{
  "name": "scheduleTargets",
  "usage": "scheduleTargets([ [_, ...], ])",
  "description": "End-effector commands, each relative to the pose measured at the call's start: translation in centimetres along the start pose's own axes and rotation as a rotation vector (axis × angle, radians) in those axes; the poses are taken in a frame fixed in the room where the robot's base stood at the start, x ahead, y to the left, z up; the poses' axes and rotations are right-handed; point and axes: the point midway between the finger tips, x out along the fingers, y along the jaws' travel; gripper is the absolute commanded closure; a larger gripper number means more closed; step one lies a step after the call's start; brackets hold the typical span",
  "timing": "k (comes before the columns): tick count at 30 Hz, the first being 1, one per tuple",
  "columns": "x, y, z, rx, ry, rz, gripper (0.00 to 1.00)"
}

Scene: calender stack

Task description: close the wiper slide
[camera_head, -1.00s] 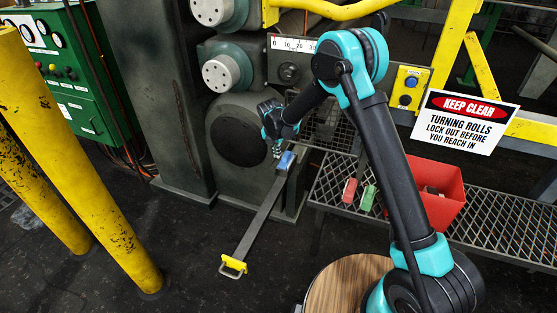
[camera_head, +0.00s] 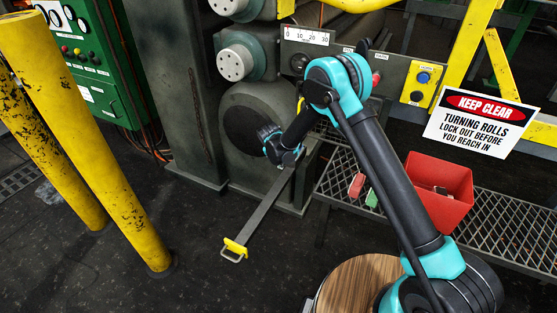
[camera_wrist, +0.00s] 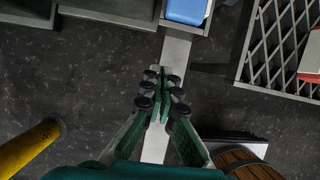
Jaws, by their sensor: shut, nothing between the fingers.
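The wiper slide (camera_head: 262,217) is a long flat grey bar pulled out from the machine toward the front, low over the floor. Its yellow handle (camera_head: 234,249) is at the near end. My gripper (camera_head: 284,160) is at the bar's machine end, well away from the handle. In the wrist view my gripper (camera_wrist: 160,84) is shut and empty over the bar (camera_wrist: 175,52). A blue block (camera_wrist: 187,10) sits on the bar beyond the fingertips. The block is hidden behind my arm in the head view, and the handle does not show in the wrist view.
Yellow posts (camera_head: 125,180) stand at the left. A mesh shelf (camera_head: 335,187) at the right holds a red bin (camera_head: 438,190), a red block (camera_head: 356,185) and a green block (camera_head: 371,199). A keep-clear sign (camera_head: 480,122) hangs above. The floor around the handle is clear.

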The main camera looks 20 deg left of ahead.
Motion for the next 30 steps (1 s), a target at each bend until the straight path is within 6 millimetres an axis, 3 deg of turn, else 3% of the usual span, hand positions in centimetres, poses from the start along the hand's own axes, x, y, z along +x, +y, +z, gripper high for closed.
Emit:
scheduleTargets([
  [1,0.9,0.0,0.1,0.001,0.0,0.0,1.0],
  [9,1.8,0.0,3.3,0.0,0.0,0.0,1.0],
  [24,2.1,0.0,4.1,0.001,0.0,0.0,1.0],
  [30,3.8,-0.1,8.1,0.004,0.001,-0.001,1.0],
])
